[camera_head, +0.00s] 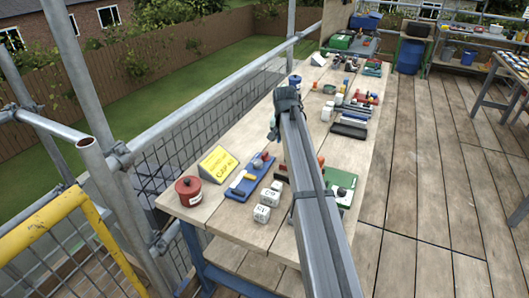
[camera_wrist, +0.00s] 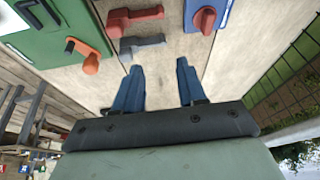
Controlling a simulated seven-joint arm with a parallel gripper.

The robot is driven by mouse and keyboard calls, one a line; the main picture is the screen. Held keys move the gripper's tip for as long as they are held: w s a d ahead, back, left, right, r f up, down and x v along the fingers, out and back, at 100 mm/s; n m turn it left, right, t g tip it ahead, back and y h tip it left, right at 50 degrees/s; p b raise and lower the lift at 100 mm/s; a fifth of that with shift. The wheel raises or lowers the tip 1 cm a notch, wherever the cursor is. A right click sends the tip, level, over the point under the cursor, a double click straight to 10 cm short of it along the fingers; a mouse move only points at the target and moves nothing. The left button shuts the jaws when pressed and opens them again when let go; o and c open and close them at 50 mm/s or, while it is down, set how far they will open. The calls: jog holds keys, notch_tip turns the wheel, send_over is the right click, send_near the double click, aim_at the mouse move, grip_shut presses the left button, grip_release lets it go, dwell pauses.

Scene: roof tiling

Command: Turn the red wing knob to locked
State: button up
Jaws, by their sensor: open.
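In the wrist view a red wing knob (camera_wrist: 206,19) stands on a blue plate (camera_wrist: 222,8) at the top right, partly cut off by the frame. Its markings cannot be read. My gripper (camera_wrist: 156,66) is open with bare wood between its two blue fingers. It is apart from the knob, which lies above and right of the fingertips in this view. In the head view a blue board (camera_head: 238,189) with a small red knob lies on the bench, left of my arm; my arm hides part of the bench.
In the wrist view an orange knob (camera_wrist: 90,64) on a green box (camera_wrist: 60,32) is at left. A red handle (camera_wrist: 136,20) and a grey handle (camera_wrist: 141,45) lie between. The head view shows a red pot (camera_head: 189,191), yellow sign (camera_head: 218,164) and white numbered blocks (camera_head: 269,197) nearby.

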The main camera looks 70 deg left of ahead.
jog(key=t, duration=0.1)
send_near(265, 153)
jog(key=shift+m, duration=0.4)
jog(key=x, duration=0.8)
jog(key=shift+w+a+f, duration=0.1)
jog(key=shift+a+f, duration=0.1)
jog(key=shift+f, duration=0.1)
grip_shut()
